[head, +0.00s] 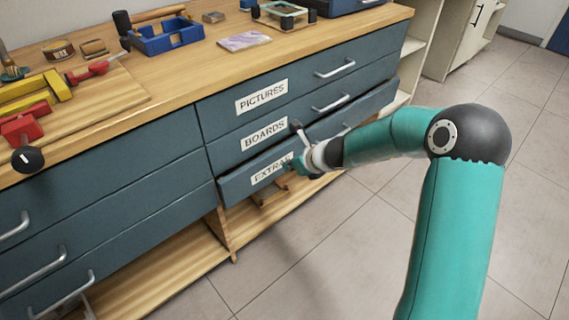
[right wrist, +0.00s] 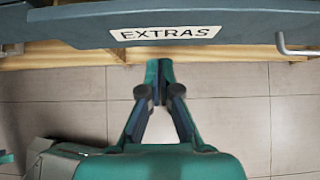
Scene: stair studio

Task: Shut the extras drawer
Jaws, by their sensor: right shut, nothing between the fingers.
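The extras drawer (head: 235,187) is the lowest of three blue-grey drawers under the bench, with a white EXTRAS label. It stands out a little from the drawers above. Its front also shows across the top of the right wrist view (right wrist: 75,32), with part of its metal handle (right wrist: 296,46) at the right. My right gripper (head: 291,165) is shut and empty, close to the drawer front by the label. In the right wrist view its closed fingertips (right wrist: 159,70) lie just below the label; I cannot tell whether they touch. The gripper and forearm hide part of the label and drawer handle.
The PICTURES drawer (head: 299,91) and BOARDS drawer (head: 222,148) above look shut. A low wooden shelf lies below. The tiled floor (head: 330,255) in front is clear.

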